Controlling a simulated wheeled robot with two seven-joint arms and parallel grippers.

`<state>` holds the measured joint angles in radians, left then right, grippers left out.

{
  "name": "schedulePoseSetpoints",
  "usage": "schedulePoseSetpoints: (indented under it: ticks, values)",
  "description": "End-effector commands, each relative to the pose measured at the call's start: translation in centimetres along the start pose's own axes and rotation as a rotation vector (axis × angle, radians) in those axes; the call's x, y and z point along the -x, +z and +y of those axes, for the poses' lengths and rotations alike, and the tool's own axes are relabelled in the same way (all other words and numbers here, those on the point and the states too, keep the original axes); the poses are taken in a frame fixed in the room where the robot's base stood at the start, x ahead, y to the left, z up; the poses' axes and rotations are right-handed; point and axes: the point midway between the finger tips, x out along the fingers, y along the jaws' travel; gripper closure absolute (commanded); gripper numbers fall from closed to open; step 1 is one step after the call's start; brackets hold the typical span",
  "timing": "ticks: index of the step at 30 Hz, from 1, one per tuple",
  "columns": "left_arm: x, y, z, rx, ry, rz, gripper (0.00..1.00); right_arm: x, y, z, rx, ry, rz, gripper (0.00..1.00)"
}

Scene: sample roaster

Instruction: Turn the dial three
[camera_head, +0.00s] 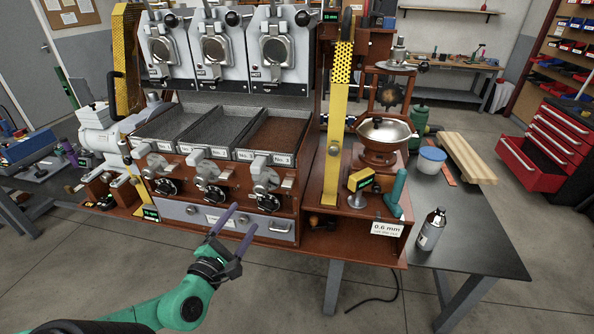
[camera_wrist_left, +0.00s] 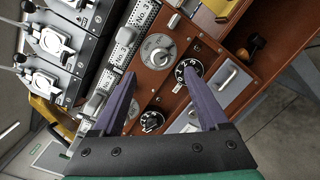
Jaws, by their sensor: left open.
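Dial three (camera_head: 268,202) is the rightmost of three black round dials with white marks on the roaster's brown front, below the tray labelled No. 3. It also shows in the left wrist view (camera_wrist_left: 190,72), where one fingertip overlaps its edge in the picture. My left gripper (camera_head: 246,216) is open and empty, in front of the lower panel just below and left of dial three. In the left wrist view its two purple fingers (camera_wrist_left: 156,73) are spread apart. I cannot tell whether it touches the dial. My right gripper is not in view.
The middle dial (camera_head: 215,195) and left dial (camera_head: 166,187) sit to the left. Metal levers (camera_head: 264,175) project above the dials. A grey drawer (camera_head: 222,219) with a handle lies below. A yellow post (camera_head: 335,130) stands to the right. The floor in front is free.

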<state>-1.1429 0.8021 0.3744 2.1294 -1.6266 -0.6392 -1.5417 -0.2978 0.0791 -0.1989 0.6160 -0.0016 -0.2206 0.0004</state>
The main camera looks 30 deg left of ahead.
Motion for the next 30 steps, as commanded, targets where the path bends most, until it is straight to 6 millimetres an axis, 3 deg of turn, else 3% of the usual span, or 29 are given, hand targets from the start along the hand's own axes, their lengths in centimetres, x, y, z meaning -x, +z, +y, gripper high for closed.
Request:
schedulePoseSetpoints:
  ticks: [12,18,24,30]
  values:
    - [-9.0,-0.3,-0.4,0.005,0.003,0.000,0.23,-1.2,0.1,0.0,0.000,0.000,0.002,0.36]
    - [-12.4,-0.5,-0.3,0.009,0.003,0.005,0.23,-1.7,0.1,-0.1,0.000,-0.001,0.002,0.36]
    - [-13.9,-0.4,-0.4,0.008,-0.001,0.006,0.23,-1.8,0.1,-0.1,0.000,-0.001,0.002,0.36]
    - [-14.0,-0.4,-0.4,0.009,-0.003,0.006,0.23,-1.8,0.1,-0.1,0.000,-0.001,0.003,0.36]
